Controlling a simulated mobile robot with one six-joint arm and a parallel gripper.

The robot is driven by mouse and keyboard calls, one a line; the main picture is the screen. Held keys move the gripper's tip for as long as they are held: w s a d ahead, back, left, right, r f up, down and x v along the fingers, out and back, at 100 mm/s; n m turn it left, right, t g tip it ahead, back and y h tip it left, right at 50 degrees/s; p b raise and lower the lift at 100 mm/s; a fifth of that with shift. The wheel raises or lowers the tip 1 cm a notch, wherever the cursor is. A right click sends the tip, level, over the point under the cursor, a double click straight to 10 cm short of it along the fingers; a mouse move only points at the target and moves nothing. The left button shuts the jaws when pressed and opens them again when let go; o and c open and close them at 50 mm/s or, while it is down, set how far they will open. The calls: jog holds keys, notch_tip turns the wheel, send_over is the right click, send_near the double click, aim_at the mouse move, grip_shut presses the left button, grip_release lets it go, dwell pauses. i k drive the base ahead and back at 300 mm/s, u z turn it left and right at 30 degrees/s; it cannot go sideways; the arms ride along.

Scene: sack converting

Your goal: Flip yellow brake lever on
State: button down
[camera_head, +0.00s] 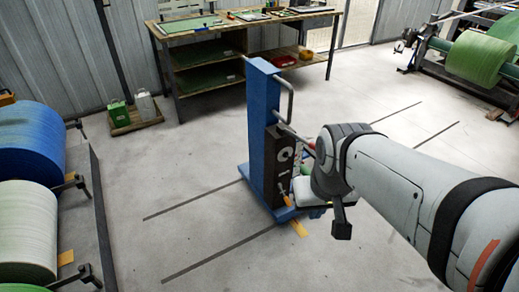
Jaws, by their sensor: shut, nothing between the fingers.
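A blue upright stand (262,130) with a dark panel (278,165) on its right side stands in the middle of the floor. A flat yellow piece (299,229) juts from the foot of the stand. A small orange-tipped handle (285,198) sits low on the panel. I cannot tell for sure which is the brake lever, or its position. My arm reaches in from the right and hides part of the stand. The dark end below my wrist looks like my gripper (342,230); it is shut and empty, in front and right of the yellow piece. I cannot judge the gap.
Blue (30,142) and green (25,228) rolls lie at the left. A workbench (240,28) stands along the back wall, with a green can (119,113) to its left. A green roll machine (478,58) is at the back right. Floor around the stand is clear.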

aim_at(288, 202)
jog(key=u, duration=0.1)
jog(key=i, duration=1)
jog(key=u, duration=0.05)
